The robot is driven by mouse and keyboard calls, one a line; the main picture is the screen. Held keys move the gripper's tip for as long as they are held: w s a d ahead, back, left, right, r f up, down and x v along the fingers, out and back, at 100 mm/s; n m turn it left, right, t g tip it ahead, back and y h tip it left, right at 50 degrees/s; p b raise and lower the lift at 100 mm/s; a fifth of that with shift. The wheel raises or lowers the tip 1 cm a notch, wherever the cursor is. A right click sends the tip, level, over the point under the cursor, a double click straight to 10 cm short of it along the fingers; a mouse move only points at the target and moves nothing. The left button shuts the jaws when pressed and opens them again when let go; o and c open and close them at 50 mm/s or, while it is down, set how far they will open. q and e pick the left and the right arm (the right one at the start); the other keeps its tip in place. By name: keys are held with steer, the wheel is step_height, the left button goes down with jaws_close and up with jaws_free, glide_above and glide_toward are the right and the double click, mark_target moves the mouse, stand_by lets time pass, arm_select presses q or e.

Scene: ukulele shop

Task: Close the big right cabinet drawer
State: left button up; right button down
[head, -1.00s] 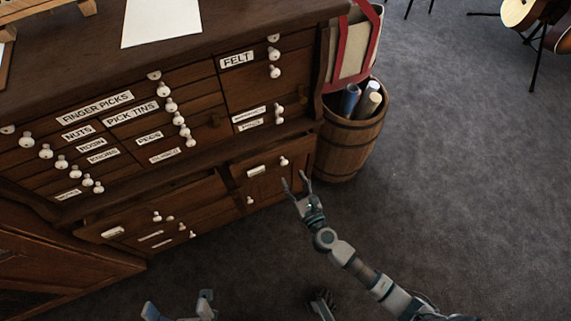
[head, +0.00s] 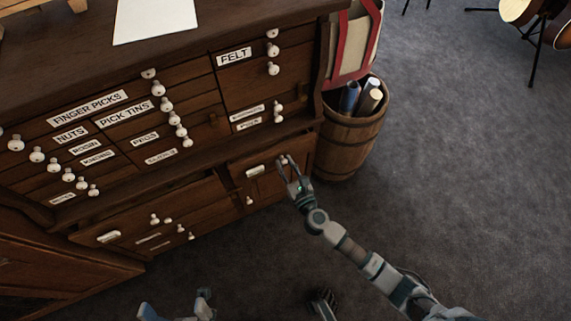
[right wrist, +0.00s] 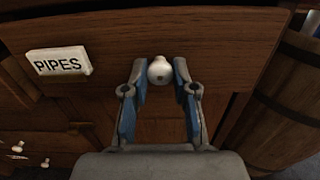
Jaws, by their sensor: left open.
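The big right drawer (head: 267,186) is in the lower right of the dark wood cabinet, with a white label. In the right wrist view its front (right wrist: 160,118) fills the middle, with a "PIPES" label (right wrist: 58,63) and a round white knob (right wrist: 160,70). How far it stands out is hard to tell. My right gripper (head: 287,161) is at this front; in the right wrist view its open fingers (right wrist: 160,77) lie on both sides of the knob, with no clear grip. My left gripper (head: 177,304) is open and empty, low in the head view, away from the cabinet.
The big left drawer (head: 125,222) is beside it, with small labelled drawers above. A wooden barrel (head: 345,145) holding rolls stands close to the cabinet's right side. Carpet (head: 460,180) to the right is clear; guitars on stands are at the upper right.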

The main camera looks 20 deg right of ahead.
mark_target(281, 157)
steer(key=shift+w, duration=1.85)
steer(key=shift+r, duration=0.1)
steer(key=c, duration=1.2)
jaws_free()
steer(key=o, duration=0.3)
steer(key=shift+w, duration=0.15)
steer(key=shift+s, duration=0.2)
steer(key=s, duration=1.1)
steer(key=shift+s+d, duration=0.15)
steer(key=shift+s, duration=0.15)
